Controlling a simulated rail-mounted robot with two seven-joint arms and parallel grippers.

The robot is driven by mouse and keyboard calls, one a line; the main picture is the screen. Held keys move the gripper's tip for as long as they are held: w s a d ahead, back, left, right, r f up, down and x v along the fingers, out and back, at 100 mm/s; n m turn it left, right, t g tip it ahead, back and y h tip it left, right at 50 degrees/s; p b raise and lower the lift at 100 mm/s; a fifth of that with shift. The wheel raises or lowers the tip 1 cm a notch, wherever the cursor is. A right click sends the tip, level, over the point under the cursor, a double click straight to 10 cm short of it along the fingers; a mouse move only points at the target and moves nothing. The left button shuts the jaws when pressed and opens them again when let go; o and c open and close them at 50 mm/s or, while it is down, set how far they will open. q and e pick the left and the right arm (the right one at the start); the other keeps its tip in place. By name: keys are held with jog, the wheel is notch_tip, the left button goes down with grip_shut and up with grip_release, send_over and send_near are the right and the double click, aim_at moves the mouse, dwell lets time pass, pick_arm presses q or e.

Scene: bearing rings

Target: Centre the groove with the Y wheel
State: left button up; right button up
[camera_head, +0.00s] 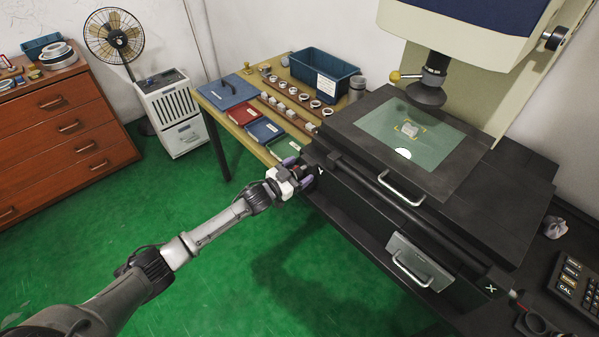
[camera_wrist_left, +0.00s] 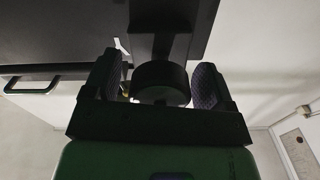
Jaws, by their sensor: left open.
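The Y wheel (camera_wrist_left: 160,80) is a dark round knob that sits between the two fingers of my left gripper (camera_wrist_left: 157,84) in the left wrist view. The fingers are open, with a gap on each side of the wheel. In the head view my left gripper (camera_head: 303,176) is at the left front corner of the dark measuring machine, and it mostly hides the wheel. A small pale part (camera_head: 410,129) with yellow corner marks around it lies on the green glass plate (camera_head: 440,150) of the stage. The groove itself is too small to make out. My right gripper is not in view.
The lens (camera_head: 426,95) hangs above the stage. Handles (camera_head: 402,188) and an X-marked wheel end (camera_head: 491,289) are on the machine's front. A wooden table (camera_head: 240,108) with rings, books and a blue bin (camera_head: 324,75) stands behind my gripper. The green floor at left is clear.

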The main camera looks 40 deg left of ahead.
pick_arm(q)
jog(key=shift+w, duration=0.2)
jog(key=c, duration=0.9)
jog(key=shift+c, duration=0.2)
jog(key=m+p, duration=0.1)
jog(key=m, duration=0.1)
jog(key=shift+r+m+p, duration=0.1)
jog(key=shift+m+p, duration=0.2)
jog(key=shift+p, duration=0.05)
jog(key=shift+m+p, duration=0.5)
jog(key=shift+m, duration=1.3)
